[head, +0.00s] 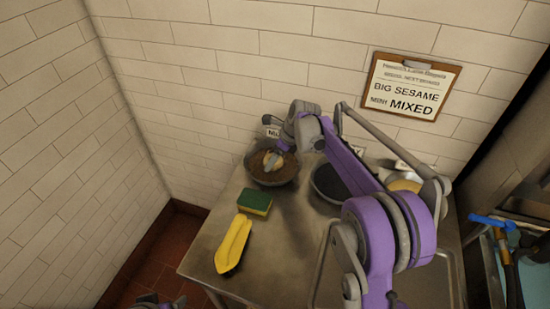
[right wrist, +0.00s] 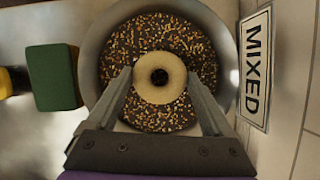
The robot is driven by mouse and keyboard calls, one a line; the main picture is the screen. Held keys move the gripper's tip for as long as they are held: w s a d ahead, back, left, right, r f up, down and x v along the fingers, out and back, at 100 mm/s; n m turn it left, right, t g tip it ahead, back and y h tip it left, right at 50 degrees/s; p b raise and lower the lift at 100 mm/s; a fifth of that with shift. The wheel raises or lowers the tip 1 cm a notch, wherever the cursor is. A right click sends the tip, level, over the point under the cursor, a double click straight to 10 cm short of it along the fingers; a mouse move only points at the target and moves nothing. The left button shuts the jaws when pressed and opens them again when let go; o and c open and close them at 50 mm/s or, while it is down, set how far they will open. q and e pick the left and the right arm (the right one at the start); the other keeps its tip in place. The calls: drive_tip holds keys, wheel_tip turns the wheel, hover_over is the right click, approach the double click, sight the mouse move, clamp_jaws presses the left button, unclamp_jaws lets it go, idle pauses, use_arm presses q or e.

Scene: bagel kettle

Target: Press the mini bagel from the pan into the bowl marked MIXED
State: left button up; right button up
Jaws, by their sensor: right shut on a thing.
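My right gripper (head: 275,158) is shut on the mini bagel (head: 268,160) at the bowl marked MIXED (head: 272,180). In the right wrist view the pale, plain-topped bagel (right wrist: 160,97) lies flat between the fingertips of the gripper (right wrist: 159,77), over the middle of the mixed seeds (right wrist: 130,50). Whether its underside touches the seeds is hidden. The MIXED label (right wrist: 255,68) stands beside the bowl. Part of what seems to be my left gripper (head: 155,302) shows at the bottom edge of the head view; its fingers are not clear.
A bowl of dark seeds (head: 330,184) stands to the right, partly behind my right arm. A green and yellow sponge (head: 255,202) and a yellow object (head: 233,243) lie on the metal counter (head: 205,250). A wall notice (head: 409,87) reads "BIG SESAME, MINI MIXED".

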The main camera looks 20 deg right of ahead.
drive_tip(key=shift+r, duration=0.1)
use_arm(q)
wheel_tip(320, 180, up, 6)
drive_tip(key=w+p, duration=0.2)
drive_tip(key=p, duration=0.2)
drive_tip(key=shift+w+t, duration=0.15)
drive_tip(key=shift+t, duration=0.15)
use_arm(e)
wheel_tip(320, 180, up, 10)
idle(0.7)
